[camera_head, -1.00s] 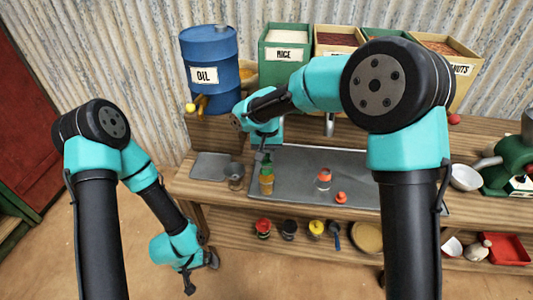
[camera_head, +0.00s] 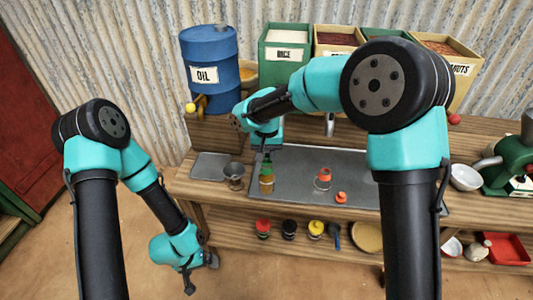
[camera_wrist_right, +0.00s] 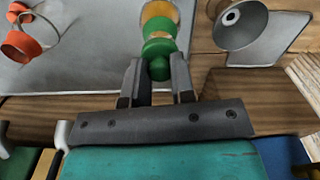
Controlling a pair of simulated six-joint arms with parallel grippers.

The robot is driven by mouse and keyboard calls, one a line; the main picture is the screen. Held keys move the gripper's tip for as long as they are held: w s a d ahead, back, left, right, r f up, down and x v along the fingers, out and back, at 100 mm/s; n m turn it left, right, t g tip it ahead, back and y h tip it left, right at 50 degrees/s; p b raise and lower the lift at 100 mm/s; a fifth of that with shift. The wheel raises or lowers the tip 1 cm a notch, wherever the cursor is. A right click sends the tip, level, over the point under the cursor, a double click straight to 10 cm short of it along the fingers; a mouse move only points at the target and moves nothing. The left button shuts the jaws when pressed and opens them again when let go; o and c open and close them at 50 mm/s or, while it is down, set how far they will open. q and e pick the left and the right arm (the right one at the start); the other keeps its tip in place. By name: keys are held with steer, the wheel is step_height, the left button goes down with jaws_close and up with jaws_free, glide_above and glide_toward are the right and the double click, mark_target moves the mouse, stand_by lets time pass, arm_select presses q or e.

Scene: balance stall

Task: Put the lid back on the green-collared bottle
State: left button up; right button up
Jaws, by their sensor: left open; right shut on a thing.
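The green-collared bottle (camera_head: 266,185) stands on the grey mat (camera_head: 300,165), with amber glass and a green collar (camera_wrist_right: 160,8). My right gripper (camera_head: 266,155) points down over it and is shut on the knob of a green lid (camera_wrist_right: 158,47). The lid is in line with the bottle's mouth. An amber band shows between lid and collar in the right wrist view; I cannot tell whether the lid is seated. My left gripper (camera_head: 187,282) is open and empty, hanging low in front of the bench on the left.
The oil drum (camera_head: 210,62) and food bins are behind. Several lidded jars sit on the lower shelf.

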stand_by(0.9)
steer(key=o, duration=1.4)
steer(key=shift+o, duration=0.2)
steer(key=shift+r, duration=3.45)
steer(key=shift+c, duration=0.4)
jaws_close()
